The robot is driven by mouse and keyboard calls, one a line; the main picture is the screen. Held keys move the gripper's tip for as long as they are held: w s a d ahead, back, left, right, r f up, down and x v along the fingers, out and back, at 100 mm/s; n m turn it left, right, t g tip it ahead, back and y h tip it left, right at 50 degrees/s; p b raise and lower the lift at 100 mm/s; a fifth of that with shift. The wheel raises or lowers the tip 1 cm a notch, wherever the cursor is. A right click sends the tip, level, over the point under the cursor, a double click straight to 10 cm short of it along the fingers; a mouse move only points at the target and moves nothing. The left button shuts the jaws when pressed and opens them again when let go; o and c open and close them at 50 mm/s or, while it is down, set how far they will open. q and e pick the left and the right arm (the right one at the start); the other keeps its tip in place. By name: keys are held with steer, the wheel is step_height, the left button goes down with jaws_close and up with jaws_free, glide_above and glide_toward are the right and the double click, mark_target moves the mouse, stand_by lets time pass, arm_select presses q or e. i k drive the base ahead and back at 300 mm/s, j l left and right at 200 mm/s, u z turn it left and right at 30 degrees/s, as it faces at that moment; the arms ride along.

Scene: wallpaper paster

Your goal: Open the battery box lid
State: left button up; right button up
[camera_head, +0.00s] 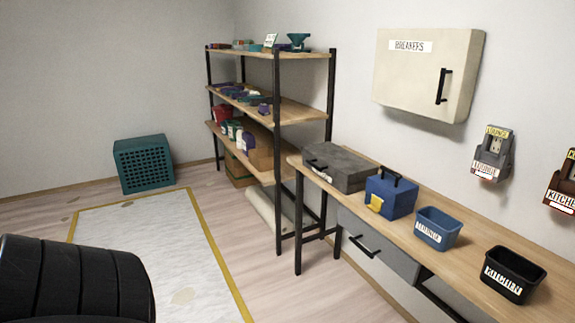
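A blue box (390,196) with a dark handle on top and a yellow patch on its front stands on the wooden bench (468,230); its lid looks shut. A flat dark grey case (340,166) with a handle on its front lies just left of it, also shut. No readable label shows which of these is the battery box. Neither of my grippers is in view.
A blue bin (437,229) and a black bin (512,275) stand further right on the bench. A drawer (378,247) with a black handle is below. A shut breaker cabinet (427,75) hangs above. Loaded shelves (268,105) stand left; a teal crate (144,164) sits on the floor.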

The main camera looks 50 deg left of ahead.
mark_target(347, 168)
steer(key=u, duration=1.35)
steer(key=i+j+u, duration=0.1)
steer(key=i, duration=0.25)
steer(key=i+j+u, duration=0.15)
steer(key=i+j, duration=0.15)
steer(key=i+j+u, duration=0.1)
steer(key=i, duration=0.3)
